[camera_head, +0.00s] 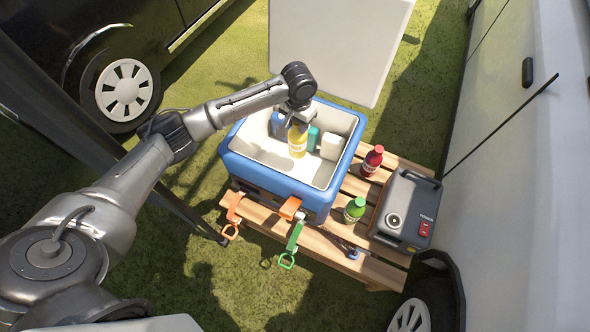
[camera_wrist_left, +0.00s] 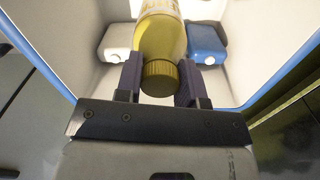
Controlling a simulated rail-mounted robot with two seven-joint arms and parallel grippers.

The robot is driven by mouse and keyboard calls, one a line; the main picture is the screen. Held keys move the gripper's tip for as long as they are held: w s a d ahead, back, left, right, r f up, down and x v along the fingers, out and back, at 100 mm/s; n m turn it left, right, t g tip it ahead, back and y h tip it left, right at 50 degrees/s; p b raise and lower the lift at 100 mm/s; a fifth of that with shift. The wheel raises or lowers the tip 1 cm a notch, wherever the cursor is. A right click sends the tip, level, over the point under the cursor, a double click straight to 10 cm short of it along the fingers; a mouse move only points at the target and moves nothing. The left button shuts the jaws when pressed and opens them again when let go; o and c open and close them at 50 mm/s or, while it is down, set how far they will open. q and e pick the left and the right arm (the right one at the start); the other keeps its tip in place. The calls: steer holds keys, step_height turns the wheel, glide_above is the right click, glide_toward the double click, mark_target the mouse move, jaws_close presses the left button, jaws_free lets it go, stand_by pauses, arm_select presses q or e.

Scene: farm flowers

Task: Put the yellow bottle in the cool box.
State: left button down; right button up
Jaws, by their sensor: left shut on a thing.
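The yellow bottle (camera_head: 298,143) is upright within the opening of the blue cool box (camera_head: 268,180), whose white lid (camera_head: 335,45) stands open. My left gripper (camera_head: 299,123) reaches down over the box and is shut on the bottle near its cap. In the left wrist view the two dark fingers (camera_wrist_left: 160,82) are on either side of the yellow cap, and the bottle (camera_wrist_left: 160,35) extends into the white interior. I cannot tell whether the bottle's base touches the box floor. My right gripper is not in view.
The box holds a blue item (camera_head: 278,124), a teal item (camera_head: 313,138) and a white item (camera_head: 332,146). A red bottle (camera_head: 372,160), a green bottle (camera_head: 354,209) and a grey power unit (camera_head: 405,210) stand on the slatted wooden table (camera_head: 345,262). Vehicles flank both sides.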

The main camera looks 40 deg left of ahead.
mark_target(295, 143)
arm_select(q)
steer(key=shift+s+a+f+b, duration=0.1)
steer(key=shift+a+f+b, duration=0.25)
steer(key=shift+f, duration=0.6)
step_height(295, 143, down, 5)
steer(key=b, duration=0.2)
steer(key=shift+f+b, duration=0.1)
steer(key=shift+b, duration=0.25)
step_height(295, 143, down, 4)
steer(key=b, duration=0.2)
steer(key=shift+f+b, duration=0.25)
steer(key=shift+b, duration=0.05)
steer(key=shift+r, duration=0.1)
steer(key=shift+a, duration=0.1)
steer(key=c, duration=0.7)
jaws_free()
steer(key=shift+f, duration=0.2)
